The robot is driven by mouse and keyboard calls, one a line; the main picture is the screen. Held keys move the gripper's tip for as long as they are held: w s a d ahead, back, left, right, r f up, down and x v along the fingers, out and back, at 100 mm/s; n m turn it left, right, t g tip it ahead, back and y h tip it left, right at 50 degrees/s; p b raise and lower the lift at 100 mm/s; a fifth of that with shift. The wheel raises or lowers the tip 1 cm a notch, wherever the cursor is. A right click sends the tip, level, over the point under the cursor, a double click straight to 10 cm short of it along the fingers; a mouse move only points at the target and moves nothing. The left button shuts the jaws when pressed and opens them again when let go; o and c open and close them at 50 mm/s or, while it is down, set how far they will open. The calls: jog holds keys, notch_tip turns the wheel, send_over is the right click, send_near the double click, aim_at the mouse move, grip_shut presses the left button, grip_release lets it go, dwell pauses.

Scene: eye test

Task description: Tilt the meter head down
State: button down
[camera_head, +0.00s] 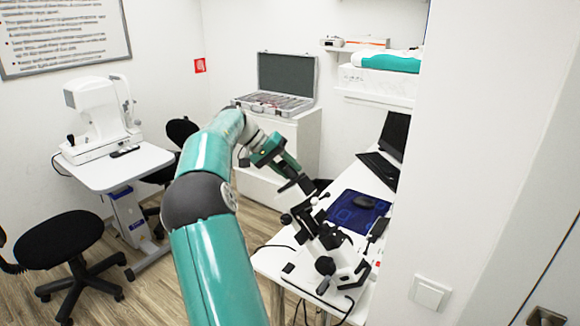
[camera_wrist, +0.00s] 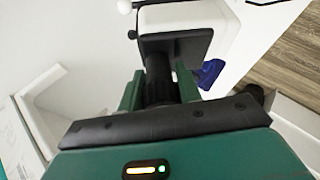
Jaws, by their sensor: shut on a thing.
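The meter (camera_head: 325,240) is a white and black instrument on the white desk, with its head slanting up toward my gripper (camera_head: 288,170). In the wrist view the green fingers of my gripper (camera_wrist: 160,92) are on both sides of a black cylinder (camera_wrist: 158,70), shut on it. This cylinder joins a black plate and the white body of the meter head (camera_wrist: 185,18). The far end of the cylinder is hidden behind the gripper's dark edge. The meter's base stands on the desk near its front edge.
The white desk (camera_head: 270,262) also bears a blue mat (camera_head: 345,212) with a mouse, a keyboard and a monitor (camera_head: 394,135). A wall (camera_head: 480,150) closes off the right. A white cabinet (camera_head: 305,140) with an open case stands behind. A black stool (camera_head: 60,240) and another instrument (camera_head: 98,112) are at left.

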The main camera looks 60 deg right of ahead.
jog(key=shift+w+f, duration=0.35)
jog(key=c, duration=1.4)
grip_release()
jog(key=shift+o, duration=1.3)
jog(key=shift+w+f, duration=0.1)
jog(key=shift+w, duration=0.05)
jog(key=shift+r, duration=0.2)
